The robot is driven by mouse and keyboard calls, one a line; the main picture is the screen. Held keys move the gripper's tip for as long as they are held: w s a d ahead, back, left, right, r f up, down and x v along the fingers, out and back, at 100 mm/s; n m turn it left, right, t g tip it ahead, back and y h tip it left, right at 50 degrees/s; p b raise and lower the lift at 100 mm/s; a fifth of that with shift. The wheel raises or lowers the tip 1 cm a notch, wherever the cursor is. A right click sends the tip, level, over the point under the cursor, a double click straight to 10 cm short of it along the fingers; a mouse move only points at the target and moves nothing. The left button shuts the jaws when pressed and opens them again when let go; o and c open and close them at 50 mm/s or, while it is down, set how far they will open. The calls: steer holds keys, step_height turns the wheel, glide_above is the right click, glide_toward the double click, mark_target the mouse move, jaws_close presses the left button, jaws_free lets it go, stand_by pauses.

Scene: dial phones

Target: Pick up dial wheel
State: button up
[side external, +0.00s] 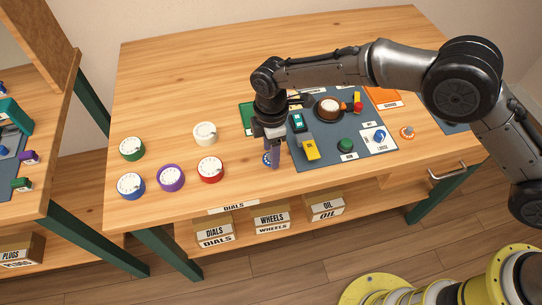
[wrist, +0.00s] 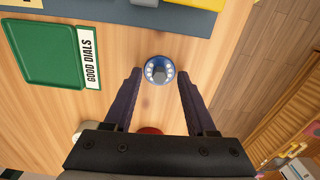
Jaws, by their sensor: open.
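A small blue dial wheel (wrist: 159,71) with a ring of white spots and a grey centre lies on the wooden table. In the wrist view it sits between the tips of my gripper (wrist: 160,75), with a gap on either side. In the side view only a blue edge of the wheel (side external: 266,158) shows, beside my gripper (side external: 275,164). The gripper points down, open and empty. I cannot tell the exact height of its fingertips above the table.
A green tray (wrist: 46,55) labelled "GOOD DIALS" is beside the wheel. A grey mat (side external: 372,157) holds a brown round part, a yellow block and other parts. Several coloured dials, including a red one (side external: 210,169), stand at the left. Bare table lies behind them.

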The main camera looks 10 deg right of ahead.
steer(key=shift+f, duration=0.15)
jaws_close()
stand_by(0.5)
